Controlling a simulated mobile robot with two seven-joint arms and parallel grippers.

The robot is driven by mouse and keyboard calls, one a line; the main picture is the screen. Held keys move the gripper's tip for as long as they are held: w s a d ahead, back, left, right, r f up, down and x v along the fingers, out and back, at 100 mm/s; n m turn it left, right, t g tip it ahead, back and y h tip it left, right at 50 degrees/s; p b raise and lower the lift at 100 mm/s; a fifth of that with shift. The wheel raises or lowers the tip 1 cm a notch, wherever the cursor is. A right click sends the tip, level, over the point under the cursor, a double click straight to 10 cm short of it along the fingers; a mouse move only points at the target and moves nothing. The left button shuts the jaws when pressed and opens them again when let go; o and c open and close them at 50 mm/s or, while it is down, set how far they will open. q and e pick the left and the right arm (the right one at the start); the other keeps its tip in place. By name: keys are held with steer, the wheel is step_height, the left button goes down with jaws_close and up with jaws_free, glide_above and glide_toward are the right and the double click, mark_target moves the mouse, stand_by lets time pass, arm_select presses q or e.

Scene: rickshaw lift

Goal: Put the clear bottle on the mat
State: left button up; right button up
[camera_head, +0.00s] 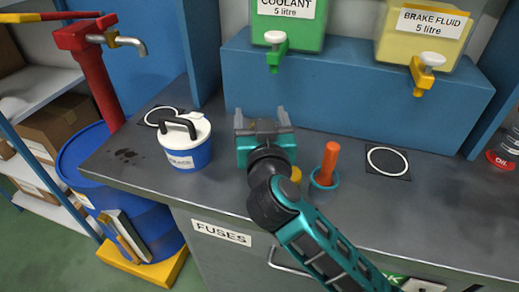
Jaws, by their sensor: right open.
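My right gripper (262,118) is over the middle of the grey workbench, its two fingers apart and pointing toward the blue shelf block. I see nothing between the fingers. Two dark square mats with white rings lie on the bench: the left mat (152,123), partly behind a blue tub, and the bare right mat (388,161). I cannot pick out a clear bottle for certain. A container with a red OIL label (502,159) is cut off at the right edge; I cannot tell whether it is the bottle. My left gripper is not in view.
The blue tub (190,158) with white lid and black handle stands left of my gripper. An orange-handled tool (328,162) stands in a teal holder to the right. Coolant (290,22) and brake fluid (420,45) tanks sit on the blue block (350,100).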

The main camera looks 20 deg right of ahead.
steer(key=shift+s, duration=0.15)
jaws_close()
stand_by(0.5)
steer(key=shift+r, duration=0.15)
